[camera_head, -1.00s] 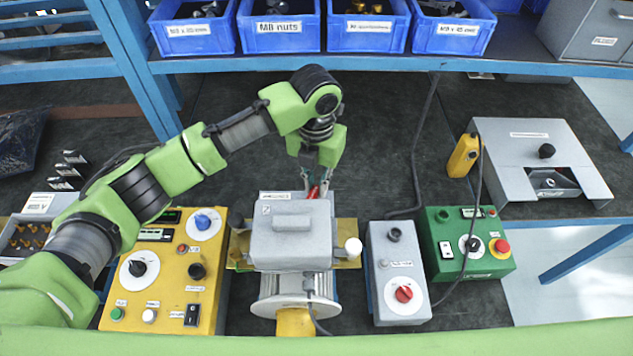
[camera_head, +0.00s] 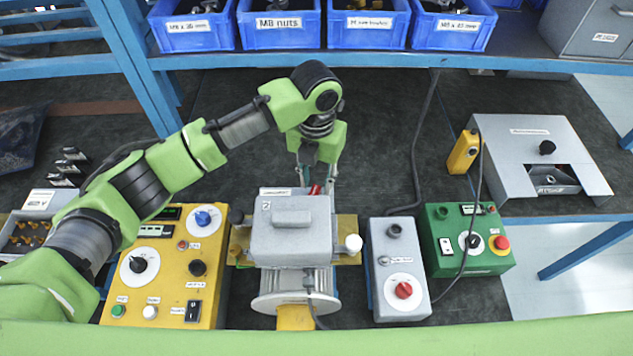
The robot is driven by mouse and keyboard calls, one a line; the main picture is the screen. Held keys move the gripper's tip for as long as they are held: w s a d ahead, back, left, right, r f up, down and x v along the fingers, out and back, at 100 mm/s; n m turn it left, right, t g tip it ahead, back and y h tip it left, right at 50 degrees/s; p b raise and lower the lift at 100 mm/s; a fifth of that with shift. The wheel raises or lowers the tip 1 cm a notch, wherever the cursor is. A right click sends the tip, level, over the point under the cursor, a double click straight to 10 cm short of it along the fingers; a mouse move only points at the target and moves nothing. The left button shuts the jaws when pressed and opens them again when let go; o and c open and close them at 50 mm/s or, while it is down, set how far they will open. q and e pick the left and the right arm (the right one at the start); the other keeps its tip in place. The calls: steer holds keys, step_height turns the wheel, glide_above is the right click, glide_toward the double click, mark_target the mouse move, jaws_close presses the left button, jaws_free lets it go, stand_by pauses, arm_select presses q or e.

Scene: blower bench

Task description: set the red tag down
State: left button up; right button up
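The red tag (camera_head: 316,189) shows as a small red patch just behind the grey box (camera_head: 291,230) marked 2, which hides its lower part. My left gripper (camera_head: 318,182) points down behind that box, one finger on each side of the tag. Its fingertips are partly hidden, so I cannot tell whether they touch the tag or stand apart from it. I also cannot tell whether the tag rests on a surface. My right gripper is not in view.
A yellow control panel (camera_head: 165,270) stands left of the box. A grey switch box (camera_head: 397,270) and a green control box (camera_head: 467,240) stand to the right, with loose cables. Blue bins (camera_head: 280,25) line the back shelf. The dark bench behind is mostly clear.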

mark_target(317, 187)
arm_select(q)
step_height(317, 187, up, 11)
steer(key=b, duration=0.3)
stand_by(0.5)
